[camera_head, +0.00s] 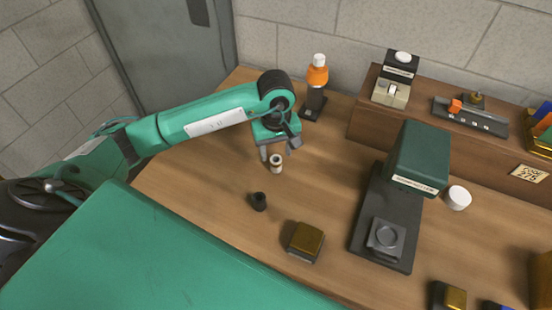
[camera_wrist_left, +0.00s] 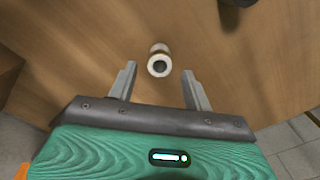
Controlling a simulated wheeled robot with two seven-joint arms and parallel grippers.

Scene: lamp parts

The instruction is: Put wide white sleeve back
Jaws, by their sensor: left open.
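A small cream-white sleeve (camera_head: 276,163) with a dark round bore stands on the wooden table just below my left gripper (camera_head: 280,151). The left wrist view shows the same sleeve (camera_wrist_left: 159,62) from above, bore facing the camera. There the open fingers of my left gripper (camera_wrist_left: 159,72) lie to its left and right, with clear gaps on both sides. I cannot tell whether the fingertips are level with the sleeve or above it. My right gripper is not in view.
A small black part (camera_head: 258,201) and a brown-topped block (camera_head: 305,242) stand nearer on the table. A green-headed press (camera_head: 417,160) stands right, with a white cylinder (camera_head: 458,197) beside it. An orange-and-white bottle-like item (camera_head: 317,75) stands behind. A raised shelf (camera_head: 480,140) runs along the back.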

